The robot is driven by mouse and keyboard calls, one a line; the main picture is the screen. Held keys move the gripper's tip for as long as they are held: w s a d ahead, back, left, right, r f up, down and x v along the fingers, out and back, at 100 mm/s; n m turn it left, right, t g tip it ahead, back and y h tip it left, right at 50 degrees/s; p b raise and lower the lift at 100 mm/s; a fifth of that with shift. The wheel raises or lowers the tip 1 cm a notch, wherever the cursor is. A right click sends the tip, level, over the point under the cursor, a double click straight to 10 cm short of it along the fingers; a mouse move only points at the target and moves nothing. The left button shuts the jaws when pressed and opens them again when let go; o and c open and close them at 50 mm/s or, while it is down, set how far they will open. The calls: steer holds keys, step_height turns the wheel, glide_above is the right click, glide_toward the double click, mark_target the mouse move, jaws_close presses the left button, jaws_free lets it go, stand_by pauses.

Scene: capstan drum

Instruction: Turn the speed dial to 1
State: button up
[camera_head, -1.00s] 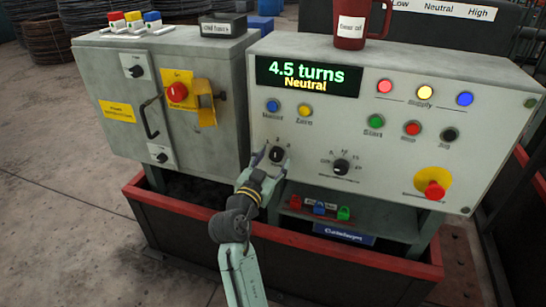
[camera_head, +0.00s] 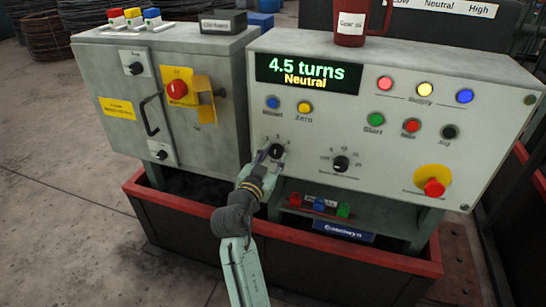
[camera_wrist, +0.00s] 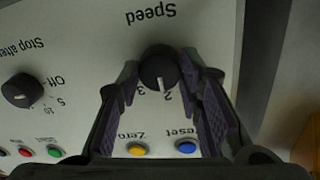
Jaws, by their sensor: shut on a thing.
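The speed dial (camera_head: 276,151) is a round black knob on the front of the pale control panel, below the blue and yellow buttons. My gripper (camera_head: 274,156) reaches it from below, with one finger on each side of the knob. In the wrist view, which shows the panel upside down, my gripper (camera_wrist: 164,82) is shut on the dial (camera_wrist: 158,66). Its white pointer mark stands close to the printed 2, with the 3 beside it. The 1 cannot be made out there; a finger covers part of the scale.
The display (camera_head: 308,75) reads 4.5 turns, Neutral. A second black dial, Stop after (camera_head: 341,164), sits to the right. The blue Reset button (camera_head: 272,103) and yellow Zero button (camera_head: 304,107) are just above. A red emergency button (camera_head: 434,187) is at far right.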

steer(key=shift+c, duration=0.7)
steer(key=shift+n, duration=0.3)
steer(key=n, duration=0.3)
steer(key=shift+n, duration=0.3)
steer(key=n, duration=0.4)
steer(key=shift+n+t+p, duration=0.3)
steer(key=shift+n+p, duration=0.1)
steer(key=o, duration=1.2)
steer(key=shift+c, duration=0.2)
steer(key=shift+f, duration=0.1)
